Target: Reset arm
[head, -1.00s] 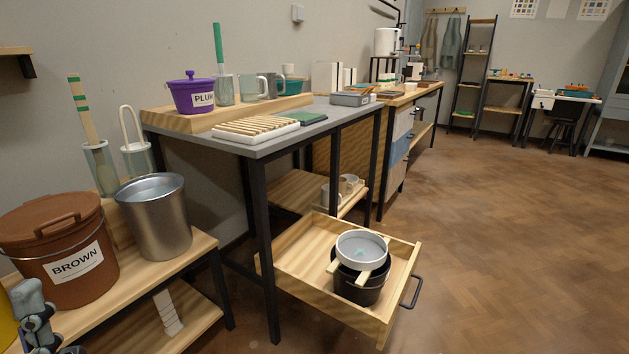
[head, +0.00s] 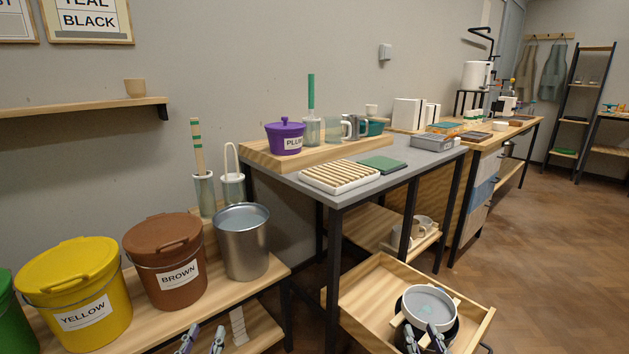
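My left gripper (head: 203,343) is at the bottom edge of the head view, in front of the low shelf. Its two fingertips stand apart with nothing seen between them. My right gripper (head: 424,341) is at the bottom edge further right.
The low bench holds yellow (head: 75,290) and brown (head: 165,262) lidded buckets and a metal bucket (head: 243,243). A grey table (head: 400,160) carries a purple PLUM pot (head: 285,139) and a slatted rack (head: 340,176). Open floor (head: 545,230) lies to the right.

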